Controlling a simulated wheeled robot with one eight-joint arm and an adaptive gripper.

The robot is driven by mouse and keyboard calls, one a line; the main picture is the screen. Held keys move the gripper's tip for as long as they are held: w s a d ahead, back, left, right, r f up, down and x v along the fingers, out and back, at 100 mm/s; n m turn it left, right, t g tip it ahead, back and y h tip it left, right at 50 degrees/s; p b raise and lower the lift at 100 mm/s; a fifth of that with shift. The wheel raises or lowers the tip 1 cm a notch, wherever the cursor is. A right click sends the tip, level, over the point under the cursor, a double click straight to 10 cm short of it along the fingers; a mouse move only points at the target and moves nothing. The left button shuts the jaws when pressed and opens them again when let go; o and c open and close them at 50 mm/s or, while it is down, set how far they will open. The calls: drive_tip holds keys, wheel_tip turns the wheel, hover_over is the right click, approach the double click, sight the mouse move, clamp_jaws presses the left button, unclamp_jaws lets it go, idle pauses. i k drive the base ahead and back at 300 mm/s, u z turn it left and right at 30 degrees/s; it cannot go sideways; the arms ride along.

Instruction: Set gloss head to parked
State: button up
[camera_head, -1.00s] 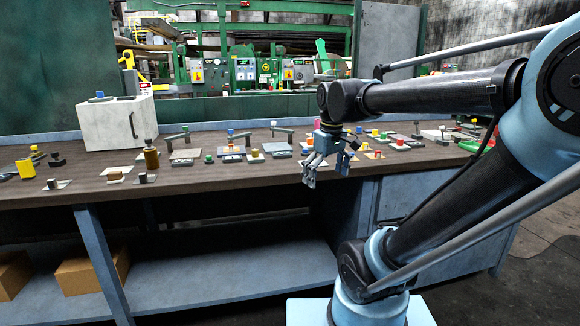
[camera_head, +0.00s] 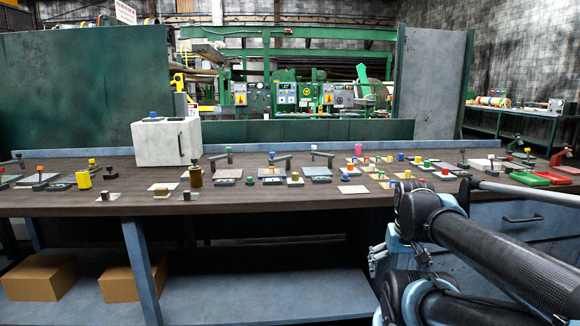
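Many small controls with coloured knobs and levers stand on the long brown bench (camera_head: 60,205). I cannot tell which one is the gloss head, as no label is readable. My gripper (camera_head: 375,262) is low in front of the bench's front edge, right of centre, apart from the controls. My arm partly hides it, and its fingers are too small to read. I see nothing held in it.
A white box (camera_head: 155,144) with a dark handle stands at the back left of the bench. Cardboard boxes (camera_head: 38,278) sit on the lower shelf. A tall grey panel (camera_head: 428,85) stands behind the bench.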

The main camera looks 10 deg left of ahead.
sight(272, 161)
drive_tip(key=z, duration=0.9)
drive_tip(key=k, duration=1.1)
drive_tip(key=u, duration=1.4)
drive_tip(key=i, duration=1)
drive_tip(key=z, duration=0.05)
